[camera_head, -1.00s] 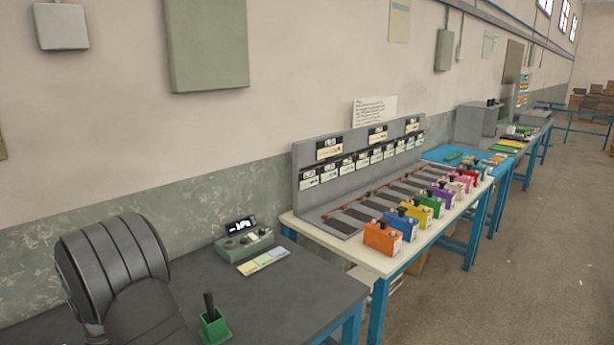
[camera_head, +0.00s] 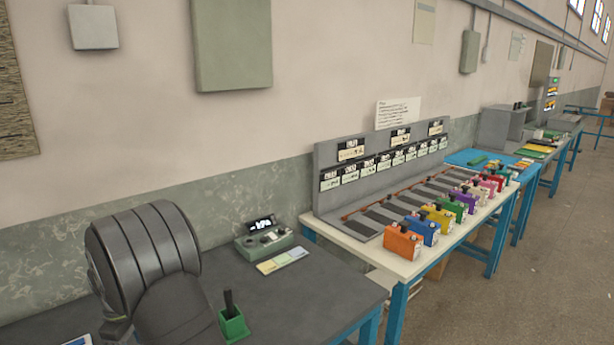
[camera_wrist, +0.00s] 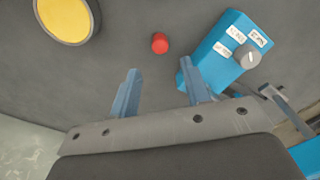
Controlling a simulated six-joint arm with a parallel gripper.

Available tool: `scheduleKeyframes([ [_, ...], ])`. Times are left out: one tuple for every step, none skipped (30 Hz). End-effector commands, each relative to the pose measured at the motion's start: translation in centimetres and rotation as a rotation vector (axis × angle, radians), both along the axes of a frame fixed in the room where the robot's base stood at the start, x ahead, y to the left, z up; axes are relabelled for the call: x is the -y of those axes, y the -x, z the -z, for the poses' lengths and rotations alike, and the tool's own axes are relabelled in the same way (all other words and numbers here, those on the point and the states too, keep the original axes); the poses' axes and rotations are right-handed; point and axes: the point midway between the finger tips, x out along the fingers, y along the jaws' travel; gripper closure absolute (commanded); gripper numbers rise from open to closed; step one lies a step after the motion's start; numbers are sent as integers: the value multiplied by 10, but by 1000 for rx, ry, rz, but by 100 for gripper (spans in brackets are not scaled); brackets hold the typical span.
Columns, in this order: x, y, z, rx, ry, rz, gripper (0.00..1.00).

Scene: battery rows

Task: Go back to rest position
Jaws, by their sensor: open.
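My gripper (camera_wrist: 160,92) shows in the wrist view with its two blue-grey fingers apart and nothing between them. It is above a dark grey tabletop (camera_wrist: 115,50). A blue box (camera_wrist: 222,52) with white labels and a grey knob is beyond the right finger, which overlaps its lower edge in the picture; I cannot tell if they touch. A small red round piece (camera_wrist: 160,43) lies ahead of the fingers. In the head view my arm rises at the lower left, and my gripper is out of that picture.
A yellow disc with a dark rim (camera_wrist: 66,18) is at upper left in the wrist view. In the head view, a green holder (camera_head: 233,323) and a meter (camera_head: 264,240) stand on the grey table (camera_head: 310,285). Several coloured batteries (camera_head: 403,242) line the white table (camera_head: 400,265).

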Motion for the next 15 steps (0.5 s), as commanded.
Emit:
scheduleKeyframes([
  [1, 0, 11, -3, 3, 0, 57],
  [1, 0, 18, -2, 3, 0, 57],
  [1, 1, 26, -3, 4, 0, 57],
  [1, 1, 32, -2, 3, 0, 57],
  [1, 1, 38, -2, 3, 0, 57],
  [1, 1, 46, -2, 3, 0, 57],
  [1, 0, 52, -2, 3, 0, 57],
  [1, 0, 58, -2, 3, 0, 57],
  [1, 0, 66, -2, 2, 0, 57],
  [1, 0, 72, -2, 3, 0, 57],
  [1, 1, 78, -2, 3, 0, 57],
  [0, 0, 75, 2, -2, 0, 57],
  [-1, -1, 65, 4, -5, 0, 57],
  [-1, -1, 58, 4, -5, 0, 57],
  [-1, -1, 50, 4, -5, 0, 57],
])
